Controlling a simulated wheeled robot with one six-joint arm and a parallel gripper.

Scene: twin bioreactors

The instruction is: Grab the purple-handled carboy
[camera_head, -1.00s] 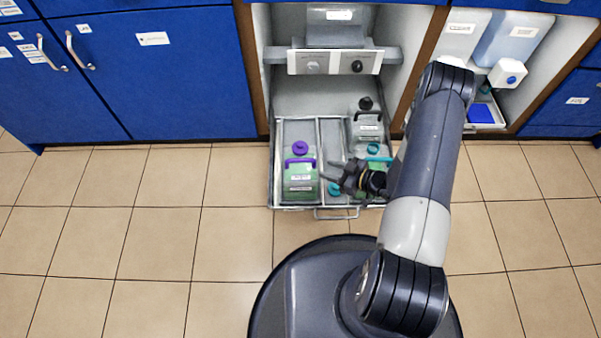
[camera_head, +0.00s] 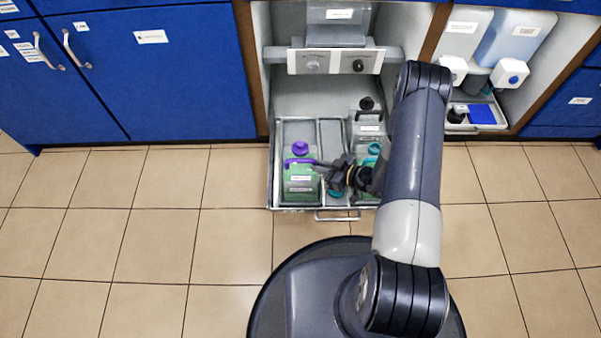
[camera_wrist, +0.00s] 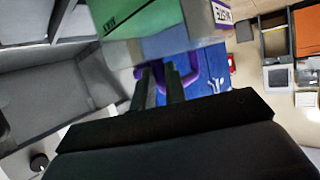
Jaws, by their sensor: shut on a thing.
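The purple-handled carboy (camera_head: 300,187) stands in the left compartment of the pulled-out drawer. It has a green lower body, a white label and a purple cap (camera_head: 301,147). My gripper (camera_head: 324,166) reaches it from the right, with its fingers at the right end of the purple handle. In the wrist view the dark fingers of my gripper (camera_wrist: 157,70) are close together on the purple handle (camera_wrist: 190,76). The carboy's green body (camera_wrist: 137,16) fills the top there. The exact contact is partly hidden by the fingers.
The drawer (camera_head: 339,217) has dividers close around the carboy. A grey carboy with a black cap (camera_head: 366,103) and teal-topped containers (camera_head: 374,148) stand to the right, partly behind my arm. A valve panel (camera_head: 334,61) overhangs behind. The floor at left is clear.

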